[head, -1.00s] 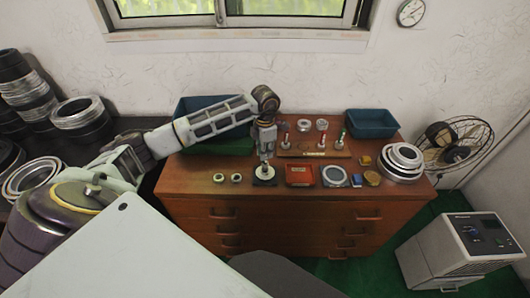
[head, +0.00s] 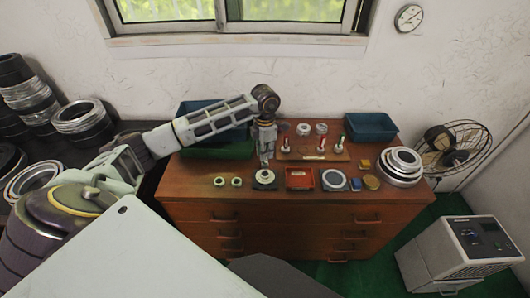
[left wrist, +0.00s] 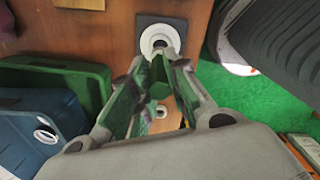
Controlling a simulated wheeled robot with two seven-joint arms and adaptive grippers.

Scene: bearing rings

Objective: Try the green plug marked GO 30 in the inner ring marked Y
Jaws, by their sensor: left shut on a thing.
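My left gripper (head: 265,160) is shut, pointing down just above and behind a pale ring (head: 264,176) on a dark square pad. In the left wrist view my left gripper (left wrist: 162,72) has a green plug (left wrist: 158,84) between its fingers. The ring (left wrist: 160,37) shows just past the fingertips, with its dark hole partly visible. I cannot tell whether the plug touches the ring. Markings on the plug and ring are too small to read. My right gripper is not in view.
A wooden rack (head: 312,155) with upright red-handled pieces stands behind. A red tray (head: 299,179), a grey round piece (head: 334,180) and stacked rings (head: 400,167) lie to the right. A green bin (head: 217,150) is left; a blue bin (head: 371,127) is back right. Two small rings (head: 228,182) lie left.

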